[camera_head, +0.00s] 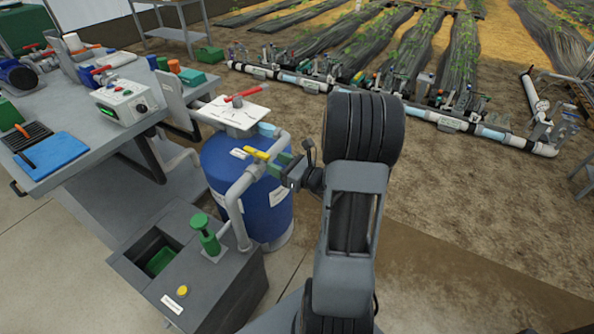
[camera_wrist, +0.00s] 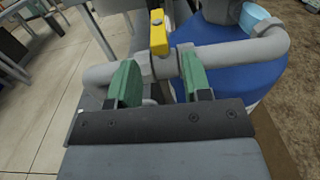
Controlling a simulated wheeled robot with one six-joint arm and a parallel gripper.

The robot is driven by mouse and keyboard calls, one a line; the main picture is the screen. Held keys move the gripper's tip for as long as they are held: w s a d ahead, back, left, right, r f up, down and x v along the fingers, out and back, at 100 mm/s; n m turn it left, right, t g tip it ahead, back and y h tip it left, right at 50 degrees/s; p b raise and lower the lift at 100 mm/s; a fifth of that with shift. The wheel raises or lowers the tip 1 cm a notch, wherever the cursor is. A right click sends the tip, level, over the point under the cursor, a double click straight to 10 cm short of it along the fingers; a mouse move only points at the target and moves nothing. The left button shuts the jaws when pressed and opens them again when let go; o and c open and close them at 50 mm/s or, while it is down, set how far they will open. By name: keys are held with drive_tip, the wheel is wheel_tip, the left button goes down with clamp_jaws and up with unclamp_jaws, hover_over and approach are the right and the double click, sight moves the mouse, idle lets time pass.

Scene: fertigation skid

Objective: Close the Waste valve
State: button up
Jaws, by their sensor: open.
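A yellow valve lever (camera_head: 256,153) sits on a grey pipe (camera_head: 240,187) beside the blue tank (camera_head: 225,178). I cannot read a label naming this valve. In the wrist view the yellow lever (camera_wrist: 158,33) stands crosswise to the pipe (camera_wrist: 225,55), just beyond my fingers. My gripper (camera_head: 281,164) is at the right of the lever, close to the pipe. In the wrist view my gripper (camera_wrist: 160,82) is open, its two green fingers apart with nothing held between them. Whether a finger touches the pipe or valve is unclear.
A red lever (camera_head: 240,96) sits on a white dial plate (camera_head: 232,113) atop the tank. A dark sump box (camera_head: 215,285) with a green hand pump (camera_head: 205,235) stands below left. A cluttered workbench (camera_head: 95,165) is at left. Open soil lies to the right.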

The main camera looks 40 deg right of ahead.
drive_tip(key=v, duration=0.7)
drive_tip(key=shift+s, duration=0.15)
idle(0.3)
